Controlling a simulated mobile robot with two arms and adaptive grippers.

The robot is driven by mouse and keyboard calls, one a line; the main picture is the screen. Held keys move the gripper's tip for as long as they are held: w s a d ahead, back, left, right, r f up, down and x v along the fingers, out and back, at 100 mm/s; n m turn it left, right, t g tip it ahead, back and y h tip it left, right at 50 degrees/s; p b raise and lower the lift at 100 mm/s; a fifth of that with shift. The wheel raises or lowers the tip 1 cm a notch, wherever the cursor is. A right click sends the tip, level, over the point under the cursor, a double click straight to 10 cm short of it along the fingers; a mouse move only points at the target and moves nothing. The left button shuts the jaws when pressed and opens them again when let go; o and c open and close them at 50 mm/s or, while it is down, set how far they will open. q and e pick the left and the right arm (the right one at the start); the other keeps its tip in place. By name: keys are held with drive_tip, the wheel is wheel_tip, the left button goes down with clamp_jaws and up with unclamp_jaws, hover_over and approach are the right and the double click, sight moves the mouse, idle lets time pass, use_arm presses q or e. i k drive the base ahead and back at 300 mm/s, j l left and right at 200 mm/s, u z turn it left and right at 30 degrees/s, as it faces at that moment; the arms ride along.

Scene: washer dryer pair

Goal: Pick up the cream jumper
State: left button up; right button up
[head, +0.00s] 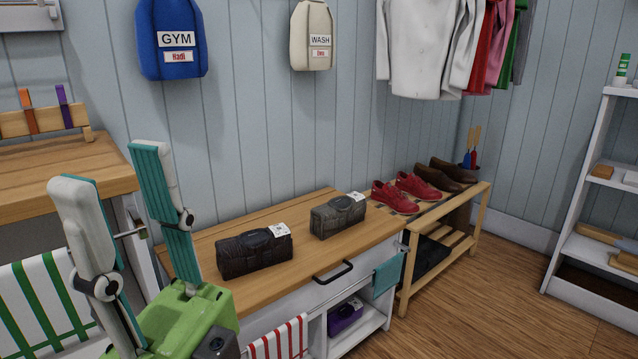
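No garment that I can name for certain as the cream jumper is in view. A whitish long-sleeved top (425,50) hangs at the upper right, its upper part cut off by the picture's edge.
Two dark bags (254,252) sit on a wooden-topped cabinet (375,233). Red shoes (395,197) and brown shoes stand on a slatted rack (470,220). A blue GYM bag (172,60) and cream WASH bag (312,55) hang on the wall. Floor at lower right (500,300) is clear.

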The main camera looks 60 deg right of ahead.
sight(341, 213)
drive_tip(key=z, duration=1.85)
